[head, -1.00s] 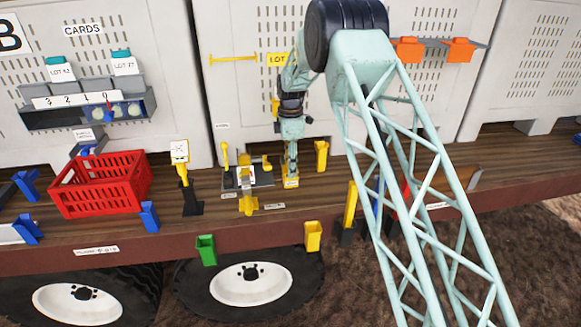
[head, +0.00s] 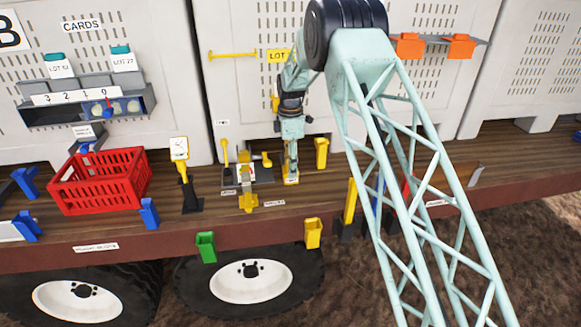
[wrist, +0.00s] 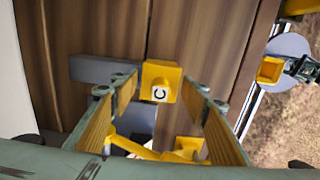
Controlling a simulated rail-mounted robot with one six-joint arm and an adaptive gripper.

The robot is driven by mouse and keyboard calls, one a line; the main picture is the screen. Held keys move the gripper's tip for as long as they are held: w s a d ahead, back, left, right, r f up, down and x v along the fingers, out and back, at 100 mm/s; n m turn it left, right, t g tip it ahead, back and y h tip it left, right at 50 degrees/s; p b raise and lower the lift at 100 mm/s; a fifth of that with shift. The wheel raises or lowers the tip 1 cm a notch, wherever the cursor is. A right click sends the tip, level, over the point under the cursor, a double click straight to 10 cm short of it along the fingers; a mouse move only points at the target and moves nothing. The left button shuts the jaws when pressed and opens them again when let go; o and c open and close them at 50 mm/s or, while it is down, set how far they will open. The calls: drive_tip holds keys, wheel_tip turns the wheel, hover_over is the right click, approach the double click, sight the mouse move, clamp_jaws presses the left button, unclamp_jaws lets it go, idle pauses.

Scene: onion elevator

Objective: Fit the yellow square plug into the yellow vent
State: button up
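My gripper (head: 291,168) hangs low over the wooden deck with its fingers pointing down. In the wrist view my gripper (wrist: 160,88) is open. A small yellow square block marked "C" (wrist: 160,82) lies between the fingertips, with a gap on each side. This looks like the yellow square plug, and it shows below my gripper in the head view (head: 291,180). I cannot tell for certain which yellow thing is the vent. A square, open-topped yellow holder (head: 313,233) hangs at the deck's front edge; it also seems to show in the wrist view (wrist: 270,69).
Yellow levers and fixtures (head: 248,190) stand left of my gripper, and a yellow post (head: 321,154) stands right. A red crate (head: 98,182) is farther left. A green holder (head: 206,247) hangs at the front edge. The pale wall is close behind.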

drive_tip(key=shift+o, duration=0.9)
drive_tip(key=shift+r, duration=0.15)
drive_tip(key=shift+r, duration=5.85)
